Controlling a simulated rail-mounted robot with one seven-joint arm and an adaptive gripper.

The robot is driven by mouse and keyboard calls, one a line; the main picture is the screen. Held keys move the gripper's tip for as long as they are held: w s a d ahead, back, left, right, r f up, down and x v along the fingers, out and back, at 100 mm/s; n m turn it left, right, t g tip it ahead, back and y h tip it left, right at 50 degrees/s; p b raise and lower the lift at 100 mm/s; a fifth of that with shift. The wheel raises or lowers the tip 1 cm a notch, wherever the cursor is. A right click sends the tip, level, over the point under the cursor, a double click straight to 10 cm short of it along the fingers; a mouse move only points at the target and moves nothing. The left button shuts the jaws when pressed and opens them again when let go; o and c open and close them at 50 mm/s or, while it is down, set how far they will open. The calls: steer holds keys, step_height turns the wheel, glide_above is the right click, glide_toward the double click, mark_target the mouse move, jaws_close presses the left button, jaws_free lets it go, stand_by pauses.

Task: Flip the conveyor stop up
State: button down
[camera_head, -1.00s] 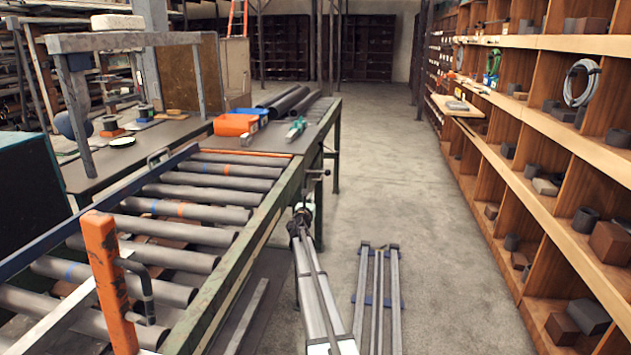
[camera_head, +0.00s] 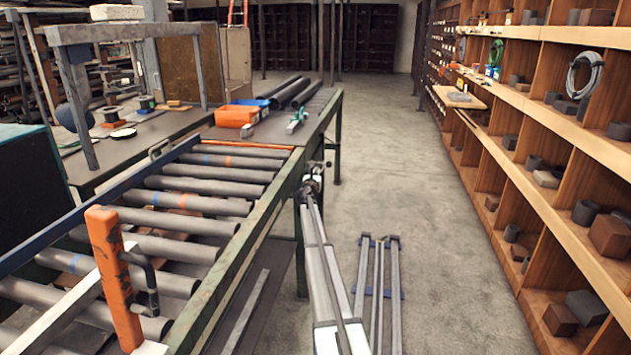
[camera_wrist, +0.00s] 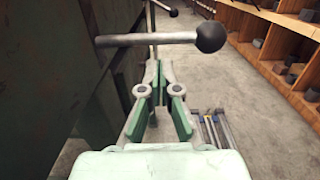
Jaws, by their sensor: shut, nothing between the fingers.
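In the wrist view a metal lever bar (camera_wrist: 145,40) with a black ball knob (camera_wrist: 211,37) crosses the top of the picture, roughly level. My gripper (camera_wrist: 159,70) is shut and empty, its green fingers together just below the bar in the picture. I cannot tell whether the tips touch it. In the head view my gripper (camera_head: 313,175) is small, beside the right side of the roller conveyor (camera_head: 230,270) near its far end. An orange post (camera_head: 112,275) with a dark curved handle stands upright on the near part of the conveyor. I cannot tell which part is the stop.
An orange bin (camera_head: 236,116), dark pipes (camera_head: 290,92) and a green tool (camera_head: 297,121) lie beyond the rollers. Wooden shelves (camera_head: 560,170) line the right. Metal rails (camera_head: 377,290) lie on the floor. The aisle (camera_head: 390,150) is otherwise clear.

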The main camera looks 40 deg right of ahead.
steer(key=shift+w+d+r, duration=0.1)
steer(key=shift+r, duration=0.45)
step_height(320, 180, up, 7)
steer(key=p, duration=0.3)
steer(key=shift+f+p, duration=0.15)
steer(key=shift+p, duration=0.25)
steer(key=shift+w, duration=0.1)
